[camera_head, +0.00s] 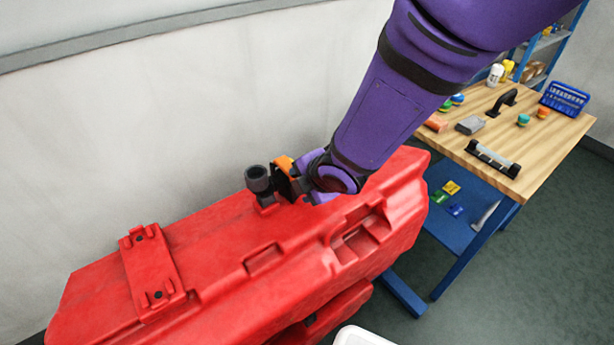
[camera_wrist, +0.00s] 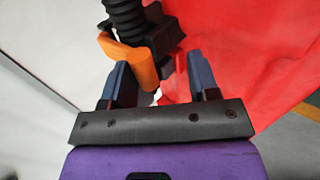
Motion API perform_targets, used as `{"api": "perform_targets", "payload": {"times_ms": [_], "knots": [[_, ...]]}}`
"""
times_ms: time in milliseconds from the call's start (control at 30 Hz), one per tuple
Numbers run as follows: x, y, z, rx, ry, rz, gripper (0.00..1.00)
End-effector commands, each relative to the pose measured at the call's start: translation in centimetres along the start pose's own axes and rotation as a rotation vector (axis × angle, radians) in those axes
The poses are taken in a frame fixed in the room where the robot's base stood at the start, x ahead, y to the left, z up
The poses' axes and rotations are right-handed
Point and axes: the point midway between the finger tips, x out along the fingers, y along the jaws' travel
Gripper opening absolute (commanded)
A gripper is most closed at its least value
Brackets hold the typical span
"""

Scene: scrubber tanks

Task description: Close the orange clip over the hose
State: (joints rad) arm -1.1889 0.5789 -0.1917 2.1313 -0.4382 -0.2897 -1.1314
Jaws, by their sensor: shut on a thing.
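The black ribbed hose (camera_wrist: 125,16) stands at the top of the wrist view, and its open round end (camera_head: 259,178) shows above the red tank (camera_head: 215,250). The orange clip (camera_wrist: 134,60) lies against the near side of the hose, beside a black holder (camera_wrist: 165,34). In the head view only a small part of the clip (camera_head: 284,163) shows next to my wrist. The arm hides much of this contact in the head view. I cannot tell whether the clip is latched.
A pale wall (camera_head: 120,130) rises close behind the tank. A red strap-like bracket (camera_head: 150,268) sits on the tank's left part. A wooden workbench (camera_head: 555,135) with tools and small parts stands to the right. Dark floor (camera_head: 530,270) is open at the lower right.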

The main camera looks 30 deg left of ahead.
Motion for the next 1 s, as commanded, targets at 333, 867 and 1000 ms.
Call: {"api": "perform_targets", "payload": {"times_ms": [333, 867, 1000], "knots": [[-1.5, -0.1, 0.0, 0.000, 0.000, -0.002, 0.48], [-9.4, 0.1, 0.0, 0.001, 0.000, 0.002, 0.48], [-10.4, 0.0, 0.0, 0.001, 0.000, 0.002, 0.48]]}}
